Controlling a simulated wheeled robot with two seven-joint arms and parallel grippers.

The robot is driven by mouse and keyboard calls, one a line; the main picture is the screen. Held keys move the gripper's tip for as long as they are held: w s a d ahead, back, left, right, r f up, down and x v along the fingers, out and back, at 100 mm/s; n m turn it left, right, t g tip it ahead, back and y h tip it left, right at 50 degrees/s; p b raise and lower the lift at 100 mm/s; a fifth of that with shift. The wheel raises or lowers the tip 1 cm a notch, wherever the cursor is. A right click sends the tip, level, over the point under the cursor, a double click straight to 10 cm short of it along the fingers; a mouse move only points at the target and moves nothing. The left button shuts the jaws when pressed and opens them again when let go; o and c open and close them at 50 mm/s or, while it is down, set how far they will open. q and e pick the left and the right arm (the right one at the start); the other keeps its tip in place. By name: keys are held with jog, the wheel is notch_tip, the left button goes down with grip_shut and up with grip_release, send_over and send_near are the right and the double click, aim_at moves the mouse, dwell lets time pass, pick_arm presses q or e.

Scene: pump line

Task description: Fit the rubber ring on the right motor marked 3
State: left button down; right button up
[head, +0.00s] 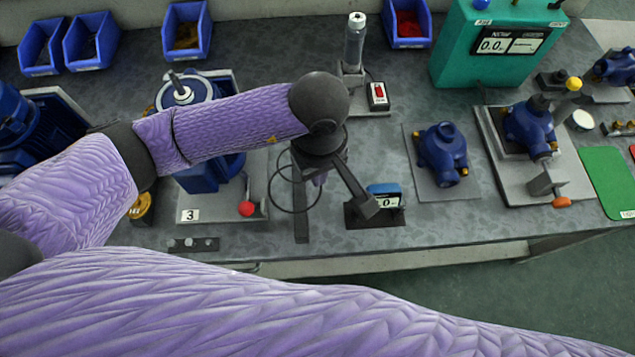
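The right motor marked 3 (197,178) is blue and stands on a grey plate with a "3" label (190,215), left of centre. My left forearm crosses in front of it and hides much of its body. My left gripper (336,222) is right of this motor, pointing down over the bench, with its two dark fingers apart. A thin black rubber ring (269,192) shows beside and behind the left finger. I cannot tell whether it touches the finger or lies below. My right gripper is out of view.
A small blue-topped gauge (384,195) is close to the right finger. A red-switch fixture (378,94) stands behind the gripper. A blue pump housing (442,153) is to the right, a green machine (490,50) at the back. Blue bins (92,42) line the back edge.

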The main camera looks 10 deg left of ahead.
pick_arm(q)
jog(key=w+a+r+m+p, duration=0.2)
jog(key=w+a+r+p, duration=0.3)
jog(key=a+r, duration=0.45)
notch_tip(320, 180, up, 8)
jog(key=f+m+p, duration=0.1)
jog(key=m+p, duration=0.1)
jog(key=p, duration=0.4)
send_over(209, 98)
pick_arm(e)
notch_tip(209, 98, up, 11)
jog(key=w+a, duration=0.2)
pick_arm(q)
notch_tip(209, 98, down, 6)
jog(key=b, duration=0.5)
jog(key=shift+f, duration=0.15)
jog(key=shift+f+b, duration=0.2)
jog(key=shift+b, duration=0.1)
jog(key=shift+r, duration=0.1)
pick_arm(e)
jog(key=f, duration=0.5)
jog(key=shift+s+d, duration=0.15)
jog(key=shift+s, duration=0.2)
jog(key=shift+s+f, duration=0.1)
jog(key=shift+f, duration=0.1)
